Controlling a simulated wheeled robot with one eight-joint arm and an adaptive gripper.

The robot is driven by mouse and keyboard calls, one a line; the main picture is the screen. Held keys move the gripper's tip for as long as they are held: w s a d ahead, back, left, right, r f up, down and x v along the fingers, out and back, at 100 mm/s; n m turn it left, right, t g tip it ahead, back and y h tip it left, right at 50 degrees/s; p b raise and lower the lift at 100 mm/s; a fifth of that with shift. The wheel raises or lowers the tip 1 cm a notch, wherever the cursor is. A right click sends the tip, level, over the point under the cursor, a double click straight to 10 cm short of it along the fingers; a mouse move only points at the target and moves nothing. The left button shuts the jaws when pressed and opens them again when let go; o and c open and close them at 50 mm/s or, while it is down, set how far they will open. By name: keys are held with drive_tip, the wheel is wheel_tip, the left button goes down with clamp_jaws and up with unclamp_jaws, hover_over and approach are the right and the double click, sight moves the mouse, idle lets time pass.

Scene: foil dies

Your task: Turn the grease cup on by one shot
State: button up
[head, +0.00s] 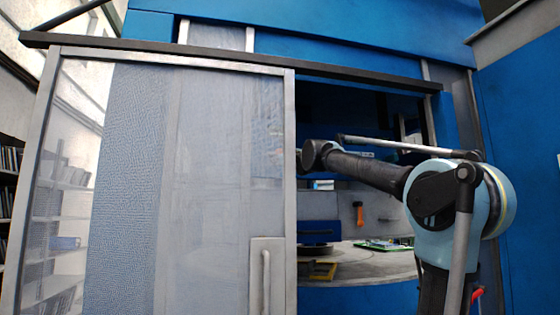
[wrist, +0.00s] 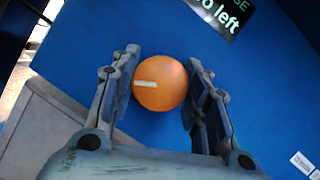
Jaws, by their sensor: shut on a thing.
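The grease cup (wrist: 165,92) is a round orange cap in the middle of the wrist view, seen face on against a blue panel. A short white mark on its face runs from near the middle toward the left. My gripper (wrist: 162,78) has one finger on each side of the cap and is shut on it. In the head view my arm reaches in through the opening beside the sliding door; the gripper and the cup are hidden there.
A dark sign (wrist: 222,14) with partly cut-off text ending "o left" is above the cup. A grey ledge (wrist: 45,135) lies at lower left. The sliding door (head: 140,180) covers the left of the enclosure. Inside are a round table (head: 360,268), a green board (head: 384,245) and an orange-handled item (head: 359,213).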

drive_tip(key=shift+r, duration=0.1)
idle(0.3)
drive_tip(key=o, duration=1)
drive_tip(key=shift+w+d, duration=0.1)
drive_tip(key=shift+o, duration=0.2)
drive_tip(key=v, duration=0.7)
drive_tip(key=shift+d+f, duration=0.2)
drive_tip(key=shift+f, duration=0.05)
